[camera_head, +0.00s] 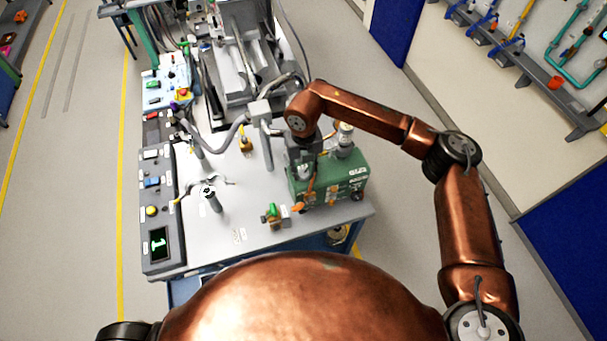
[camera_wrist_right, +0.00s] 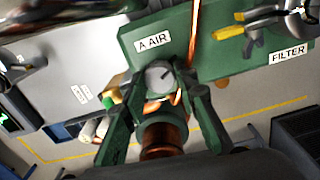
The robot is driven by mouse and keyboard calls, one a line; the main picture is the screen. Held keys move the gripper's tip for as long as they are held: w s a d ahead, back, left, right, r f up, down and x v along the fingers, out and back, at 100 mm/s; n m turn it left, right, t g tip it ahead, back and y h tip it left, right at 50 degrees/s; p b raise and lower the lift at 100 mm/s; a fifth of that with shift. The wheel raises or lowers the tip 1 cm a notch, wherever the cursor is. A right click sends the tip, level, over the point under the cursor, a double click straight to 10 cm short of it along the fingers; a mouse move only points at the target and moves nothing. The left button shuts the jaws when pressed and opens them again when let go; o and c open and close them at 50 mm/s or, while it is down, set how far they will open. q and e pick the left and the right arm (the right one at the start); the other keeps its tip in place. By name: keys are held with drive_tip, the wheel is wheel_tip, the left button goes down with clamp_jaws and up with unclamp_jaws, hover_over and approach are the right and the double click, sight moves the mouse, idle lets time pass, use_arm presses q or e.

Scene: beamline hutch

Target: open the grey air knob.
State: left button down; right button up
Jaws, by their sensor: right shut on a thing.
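The grey air knob (camera_wrist_right: 160,77) sits on the front of a green box (camera_wrist_right: 215,55), just below a white label reading "A AIR" (camera_wrist_right: 154,41). It is round with a pointer mark on its face. My right gripper (camera_wrist_right: 158,85) has its two dark fingers on either side of the knob and is shut on it. In the head view my right gripper (camera_head: 304,168) reaches down at the left part of the green box (camera_head: 340,182) and hides the knob there. My left gripper is not in view.
A small valve with a green handle (camera_head: 272,211) stands on the bench (camera_head: 235,240) left of the box. A control panel (camera_head: 157,185) runs along the bench's left edge. A "FILTER" label (camera_wrist_right: 288,54) marks the box's right side.

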drive_tip(key=n+b, duration=0.3)
drive_tip(key=shift+w+f+n, duration=0.1)
drive_tip(key=shift+f+n, duration=0.05)
drive_tip(key=shift+n, duration=0.25)
drive_tip(key=n+b, duration=0.3)
drive_tip(key=n, duration=0.1)
drive_tip(key=shift+n, duration=0.3)
drive_tip(key=n+b, duration=0.3)
drive_tip(key=n, duration=0.2)
drive_tip(key=shift+n+b, duration=0.8)
drive_tip(key=shift+n, duration=1.5)
drive_tip(key=shift+r, duration=0.2)
drive_tip(key=o, duration=1.1)
drive_tip(key=shift+o, duration=0.2)
